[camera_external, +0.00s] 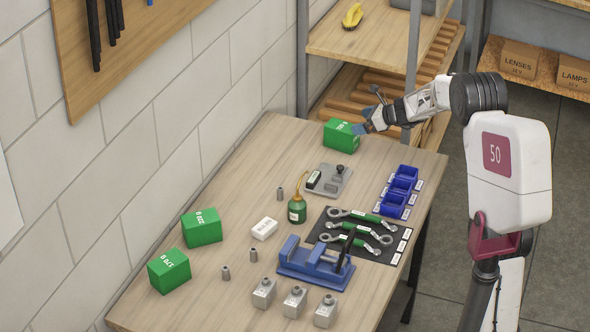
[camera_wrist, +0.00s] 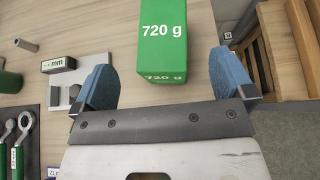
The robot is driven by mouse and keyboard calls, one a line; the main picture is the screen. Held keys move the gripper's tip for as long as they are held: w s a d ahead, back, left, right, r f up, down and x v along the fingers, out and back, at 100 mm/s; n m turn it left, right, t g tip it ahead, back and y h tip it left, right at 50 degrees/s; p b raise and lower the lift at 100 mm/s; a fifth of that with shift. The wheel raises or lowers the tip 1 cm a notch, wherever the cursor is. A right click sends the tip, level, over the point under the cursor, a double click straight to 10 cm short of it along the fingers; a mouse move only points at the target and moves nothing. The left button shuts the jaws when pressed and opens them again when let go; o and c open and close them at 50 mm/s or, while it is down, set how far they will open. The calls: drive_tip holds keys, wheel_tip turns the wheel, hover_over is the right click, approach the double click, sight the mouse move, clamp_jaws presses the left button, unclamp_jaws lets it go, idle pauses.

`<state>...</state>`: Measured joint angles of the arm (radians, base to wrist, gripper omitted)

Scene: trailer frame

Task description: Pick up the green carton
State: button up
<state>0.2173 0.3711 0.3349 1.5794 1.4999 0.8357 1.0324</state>
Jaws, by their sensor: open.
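Three green cartons are on the wooden workbench. The far carton (camera_external: 340,135) sits near the bench's back end. In the wrist view this carton (camera_wrist: 162,45) reads "720 g" and lies just ahead of my gripper, in line with the gap between the fingers. Two more green cartons stand along the wall side: one at mid-left (camera_external: 202,228) and one at the near left (camera_external: 169,271), with small printed labels. My gripper (camera_external: 364,124), with blue fingertips, is at the right side of the far carton. In the wrist view my gripper (camera_wrist: 161,62) is open and empty; contact cannot be told.
A grey fixture (camera_external: 329,180), blue bins (camera_external: 400,190), green oil can (camera_external: 297,209), wrenches on a black mat (camera_external: 368,254), blue vise (camera_external: 314,266) and metal weights (camera_external: 295,300) crowd the bench. A shelf unit (camera_external: 372,45) stands behind the far carton; the wall borders the left.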

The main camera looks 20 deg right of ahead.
sight(343, 126)
drive_tip(key=shift+x, duration=0.8)
drive_tip(key=shift+w+a+f, duration=0.1)
drive_tip(key=shift+x, duration=2.45)
drive_tip(key=shift+f, duration=0.1)
drive_tip(key=c, duration=1.5)
wheel_tip(343, 126, up, 10)
